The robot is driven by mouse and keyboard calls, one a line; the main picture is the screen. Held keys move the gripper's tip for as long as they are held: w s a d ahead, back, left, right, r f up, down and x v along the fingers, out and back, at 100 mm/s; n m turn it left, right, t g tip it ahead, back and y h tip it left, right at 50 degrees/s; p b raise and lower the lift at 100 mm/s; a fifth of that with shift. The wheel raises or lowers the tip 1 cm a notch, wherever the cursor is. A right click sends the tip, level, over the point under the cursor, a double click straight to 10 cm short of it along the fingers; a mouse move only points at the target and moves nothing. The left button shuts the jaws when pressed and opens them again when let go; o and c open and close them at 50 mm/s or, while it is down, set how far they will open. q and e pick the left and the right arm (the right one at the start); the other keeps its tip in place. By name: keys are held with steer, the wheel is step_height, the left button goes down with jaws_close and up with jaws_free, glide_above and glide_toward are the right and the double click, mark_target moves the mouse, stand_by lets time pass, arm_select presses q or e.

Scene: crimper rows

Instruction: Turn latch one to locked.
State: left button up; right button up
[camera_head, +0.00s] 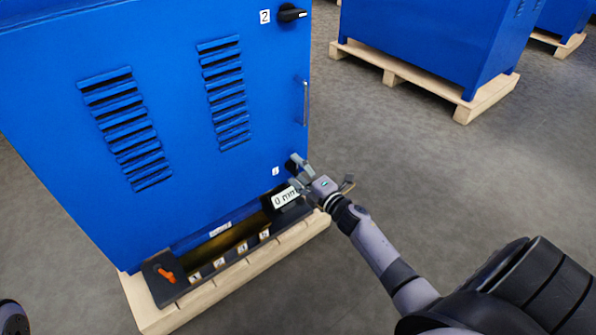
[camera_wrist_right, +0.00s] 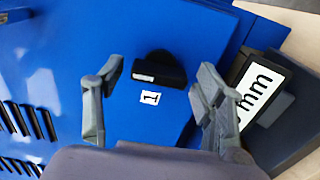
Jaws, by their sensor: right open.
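Latch one is a black rotary knob (camera_wrist_right: 165,70) at the lower right of the blue cabinet door (camera_head: 190,130). In the right wrist view its bar lies nearly level, with a white mark at its left end. A white label "1" (camera_wrist_right: 149,97) sits beside it. My right gripper (camera_wrist_right: 160,73) is open, with one finger on each side of the knob and blue door showing between. In the head view, my right gripper (camera_head: 298,173) is at the door's lower right corner and partly hides the knob. My left gripper is not in view.
A second black knob (camera_head: 292,13) labelled "2" is at the door's top right, above a handle (camera_head: 305,103). A display reading "mm" (camera_head: 285,197) sits close below my right gripper. An orange lever (camera_head: 166,275) is at lower left. The cabinet stands on a wooden pallet (camera_head: 240,275).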

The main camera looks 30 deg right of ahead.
steer(key=s, duration=1.2)
steer(key=shift+d, duration=0.45)
